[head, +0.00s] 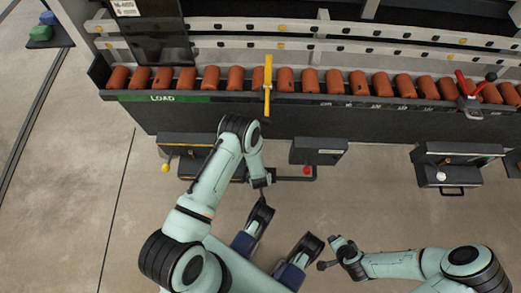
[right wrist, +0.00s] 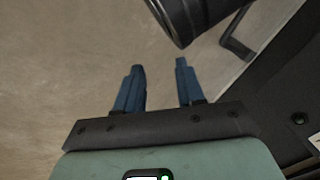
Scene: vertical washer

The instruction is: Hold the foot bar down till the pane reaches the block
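The dark glass pane (head: 150,35) stands upright at the upper left of the washer in the head view. A yellow upright block (head: 267,85) crosses the roller row to its right, with a clear gap between them. Low dark units with bars sit under the machine; I cannot tell for sure which is the foot bar. My left gripper (head: 262,190) points down by the bar beside the red knob (head: 307,170); its fingers are too small to read, and contact is unclear. My right gripper (head: 325,265) is low at the right; its blue fingers (right wrist: 160,90) are apart and empty in the right wrist view.
Orange rollers (head: 235,78) line the machine's ledge above a green LOAD label (head: 165,98). A red clamp (head: 467,88) sits at the right. Other low units carry a yellow knob (head: 165,168) and a white knob (head: 441,176). The floor (head: 75,180) at left is clear.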

